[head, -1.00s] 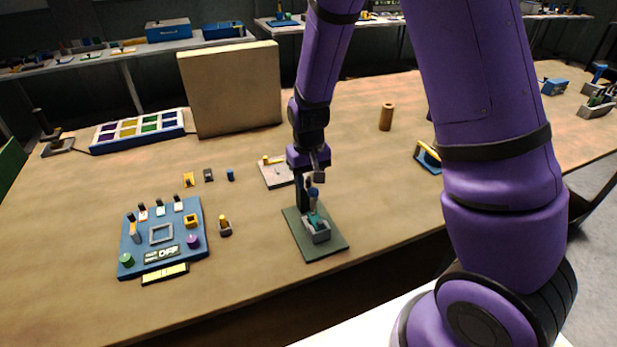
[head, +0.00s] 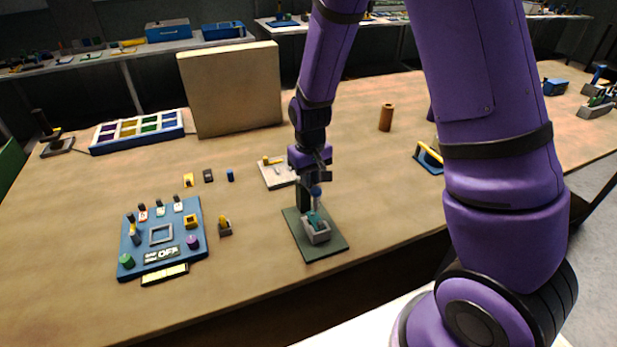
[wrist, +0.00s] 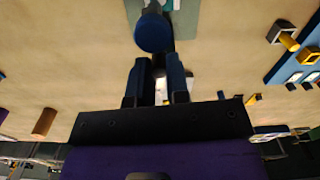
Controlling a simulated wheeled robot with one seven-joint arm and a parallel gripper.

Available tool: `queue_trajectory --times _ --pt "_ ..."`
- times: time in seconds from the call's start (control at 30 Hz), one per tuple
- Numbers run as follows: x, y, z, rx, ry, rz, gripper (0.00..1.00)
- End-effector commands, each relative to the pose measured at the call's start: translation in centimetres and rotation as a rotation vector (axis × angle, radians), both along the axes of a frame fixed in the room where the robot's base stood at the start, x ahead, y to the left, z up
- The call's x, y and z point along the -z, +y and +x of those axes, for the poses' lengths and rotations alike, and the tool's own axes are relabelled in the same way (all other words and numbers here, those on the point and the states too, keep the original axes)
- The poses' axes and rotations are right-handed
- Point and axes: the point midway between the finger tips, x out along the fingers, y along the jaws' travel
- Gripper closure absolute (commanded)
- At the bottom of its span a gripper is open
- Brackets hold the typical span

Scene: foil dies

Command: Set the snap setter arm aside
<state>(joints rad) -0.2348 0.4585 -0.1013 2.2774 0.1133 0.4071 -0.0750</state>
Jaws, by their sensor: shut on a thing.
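The snap setter stands on a dark green base plate (head: 333,247) near the table's front edge. It has a dark upright post (head: 304,196) and a grey block (head: 318,236) with a teal piece (head: 313,220) in it. The snap setter arm, with a blue round end (head: 316,191), is at the top of the post, above the block. The blue end also shows in the wrist view (wrist: 152,32). My gripper (head: 319,178) is shut on the arm, beside the blue end. The fingers (wrist: 160,82) hide most of the held part.
A blue panel (head: 140,259) with knobs and small parts lies to the left. A pale plate (head: 278,180) lies just behind the setter. A tan board (head: 230,88) and a sorting tray (head: 160,142) stand farther back. A brown cylinder (head: 386,117) stands right. Table between is mostly clear.

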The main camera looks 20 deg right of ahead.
Motion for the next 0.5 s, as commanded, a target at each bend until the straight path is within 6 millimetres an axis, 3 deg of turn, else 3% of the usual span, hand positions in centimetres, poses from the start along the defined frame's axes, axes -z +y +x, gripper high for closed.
queue_trajectory --times 0.5 --pt "0.2 -1.9 0.3 -0.458 0.011 0.001 1.0"
